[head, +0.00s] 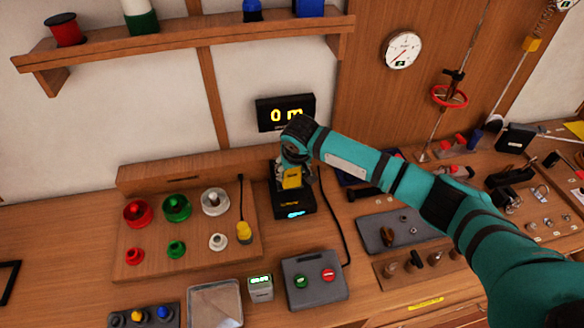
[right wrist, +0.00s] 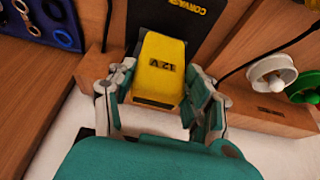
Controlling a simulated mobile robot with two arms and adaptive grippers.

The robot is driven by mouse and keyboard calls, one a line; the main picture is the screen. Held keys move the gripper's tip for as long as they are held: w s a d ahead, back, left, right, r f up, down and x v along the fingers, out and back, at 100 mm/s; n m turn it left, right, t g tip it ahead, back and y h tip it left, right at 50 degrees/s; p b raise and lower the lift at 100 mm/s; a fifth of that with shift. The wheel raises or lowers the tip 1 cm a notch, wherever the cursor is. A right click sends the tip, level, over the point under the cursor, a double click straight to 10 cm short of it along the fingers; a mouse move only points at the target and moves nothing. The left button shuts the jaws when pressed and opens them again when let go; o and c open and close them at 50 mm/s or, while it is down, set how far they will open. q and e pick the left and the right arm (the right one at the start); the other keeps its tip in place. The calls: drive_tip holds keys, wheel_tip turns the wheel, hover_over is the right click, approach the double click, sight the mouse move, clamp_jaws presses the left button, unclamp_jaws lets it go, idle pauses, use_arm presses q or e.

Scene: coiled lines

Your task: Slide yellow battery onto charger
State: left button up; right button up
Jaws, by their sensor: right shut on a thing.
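The yellow battery (head: 292,178) is at the upper part of the black charger (head: 294,206), whose front has a lit blue display. In the right wrist view the battery (right wrist: 162,62), marked 12 V, sits between the fingers of my right gripper (right wrist: 160,92), with the charger (right wrist: 182,18) beyond it. My right gripper (head: 293,170) is shut on the battery. The battery overlaps the charger in both views; I cannot tell whether it is seated or just above. The gripper and wrist partly hide it. My left gripper is not in view.
A wooden board (head: 180,262) with coloured knobs and a yellow-tipped cord (head: 243,230) is left of the charger. A grey button box (head: 314,280) is in front. A black cable (head: 335,225) runs along its right. A display (head: 285,112) hangs on the wall behind.

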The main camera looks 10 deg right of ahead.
drive_tip(key=shift+f+b, duration=0.4)
drive_tip(key=shift+f, duration=0.6)
drive_tip(key=o, duration=1.5)
drive_tip(key=v, duration=1.2)
drive_tip(key=shift+s, duration=0.1)
